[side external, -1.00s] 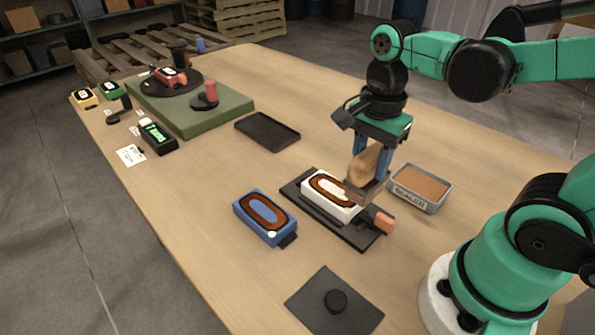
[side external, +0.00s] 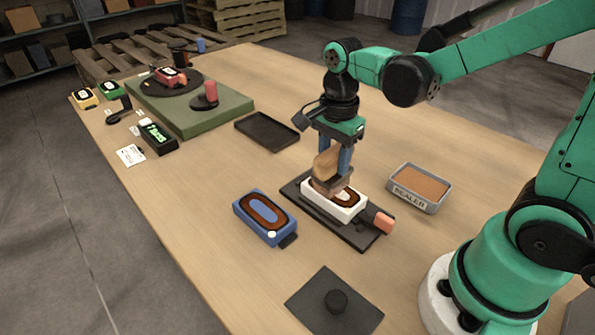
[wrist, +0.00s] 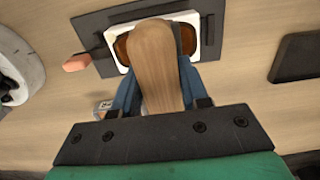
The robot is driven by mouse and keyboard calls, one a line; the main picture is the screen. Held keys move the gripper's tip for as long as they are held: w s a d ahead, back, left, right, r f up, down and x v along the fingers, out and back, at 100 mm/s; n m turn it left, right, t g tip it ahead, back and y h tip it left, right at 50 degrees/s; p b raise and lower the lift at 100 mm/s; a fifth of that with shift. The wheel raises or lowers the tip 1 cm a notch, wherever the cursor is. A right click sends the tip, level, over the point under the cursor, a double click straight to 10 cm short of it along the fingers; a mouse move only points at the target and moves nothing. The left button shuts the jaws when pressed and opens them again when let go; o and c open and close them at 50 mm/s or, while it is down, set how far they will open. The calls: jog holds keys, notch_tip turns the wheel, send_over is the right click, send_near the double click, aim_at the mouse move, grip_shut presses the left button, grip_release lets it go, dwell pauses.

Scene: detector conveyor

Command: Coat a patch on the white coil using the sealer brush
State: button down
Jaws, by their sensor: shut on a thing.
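My gripper (side external: 334,165) is shut on the wooden handle of the sealer brush (side external: 325,162). It holds the brush over the white coil (side external: 348,208), with the bristle end at the coil's left part. I cannot tell for sure whether the bristles touch the coil. The white coil has a brown oval winding and sits in a dark fixture (side external: 353,235) with a salmon-coloured block at its right end. In the wrist view the brush handle (wrist: 157,60) hides the middle of the white coil (wrist: 203,22). The sealer tray (side external: 418,185), filled with brown, stands right of the coil.
A blue coil unit (side external: 264,217) lies left of the fixture. A black tray (side external: 267,131) is behind it, and a dark plate with a knob (side external: 333,301) is in front. A green platform (side external: 190,105) with a turntable stands at the far left. Bare table lies between them.

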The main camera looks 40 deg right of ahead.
jog(key=shift+w+r, duration=0.1)
jog(key=shift+w, duration=2.6)
jog(key=shift+s, duration=4.65)
jog(key=shift+s+f, duration=0.2)
jog(key=shift+s, duration=0.55)
jog(key=shift+s+r, duration=0.15)
jog(key=shift+s, duration=0.2)
jog(key=shift+s+a, duration=0.1)
jog(key=shift+s, duration=0.2)
jog(key=shift+w, duration=5.9)
jog(key=shift+s, duration=5.7)
notch_tip(320, 180, up, 8)
jog(key=shift+s, duration=0.15)
